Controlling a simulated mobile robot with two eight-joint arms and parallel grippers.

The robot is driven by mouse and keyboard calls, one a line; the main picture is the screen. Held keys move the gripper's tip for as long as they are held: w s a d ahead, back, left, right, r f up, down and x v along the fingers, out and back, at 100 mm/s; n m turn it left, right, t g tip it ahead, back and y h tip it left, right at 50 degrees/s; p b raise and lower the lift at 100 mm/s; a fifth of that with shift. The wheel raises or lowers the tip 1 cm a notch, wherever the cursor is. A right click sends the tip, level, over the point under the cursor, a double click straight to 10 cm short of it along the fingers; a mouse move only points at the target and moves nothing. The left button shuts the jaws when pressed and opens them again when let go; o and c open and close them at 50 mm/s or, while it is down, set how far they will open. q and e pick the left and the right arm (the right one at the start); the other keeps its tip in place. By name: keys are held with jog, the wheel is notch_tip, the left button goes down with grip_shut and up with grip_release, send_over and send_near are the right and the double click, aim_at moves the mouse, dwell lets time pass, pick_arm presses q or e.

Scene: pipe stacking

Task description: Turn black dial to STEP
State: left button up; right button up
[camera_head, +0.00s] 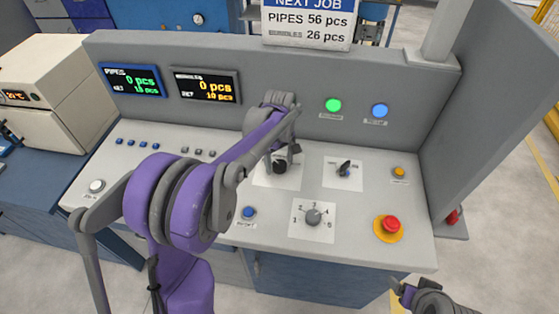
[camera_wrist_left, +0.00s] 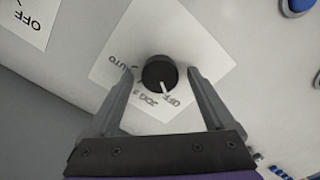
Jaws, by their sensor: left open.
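The black dial (camera_wrist_left: 159,70) sits on a white label plate (camera_wrist_left: 190,40) in the left wrist view. Its white mark points down, towards the word OFF, close to JOG; AUTO is on the left side. I cannot read the word STEP. My left gripper (camera_wrist_left: 160,73) is open, with one finger on each side of the dial and a small gap on both sides. In the head view the left gripper (camera_head: 286,155) is over the dial (camera_head: 280,168) and partly hides it. My right gripper (camera_head: 403,290) is at the bottom right, away from the panel controls; its fingers are unclear.
A second black switch (camera_head: 344,168) is to the right of the dial. A grey numbered knob (camera_head: 313,217), a blue button (camera_head: 248,212) and a red stop button (camera_head: 391,224) are nearer the front. The upright panel with displays (camera_head: 205,86) stands behind.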

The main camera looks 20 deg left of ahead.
pick_arm(q)
jog(key=shift+c, duration=0.2)
jog(key=c, duration=1.3)
jog(key=shift+c, duration=0.2)
jog(key=shift+m, duration=0.4)
pick_arm(e)
jog(key=shift+f, duration=0.15)
pick_arm(q)
jog(key=m+b, duration=0.1)
jog(key=m, duration=0.5)
jog(key=shift+m+b, duration=0.3)
jog(key=shift+b, duration=0.1)
jog(key=m, duration=0.4)
jog(key=shift+b, duration=0.35)
jog(key=shift+m, duration=2.2)
pick_arm(e)
jog(key=shift+s+f, duration=0.25)
jog(key=shift+f, duration=0.35)
jog(key=shift+s+f, duration=0.25)
jog(key=shift+f, duration=0.4)
jog(key=shift+s+f, duration=0.25)
jog(key=shift+f, duration=0.35)
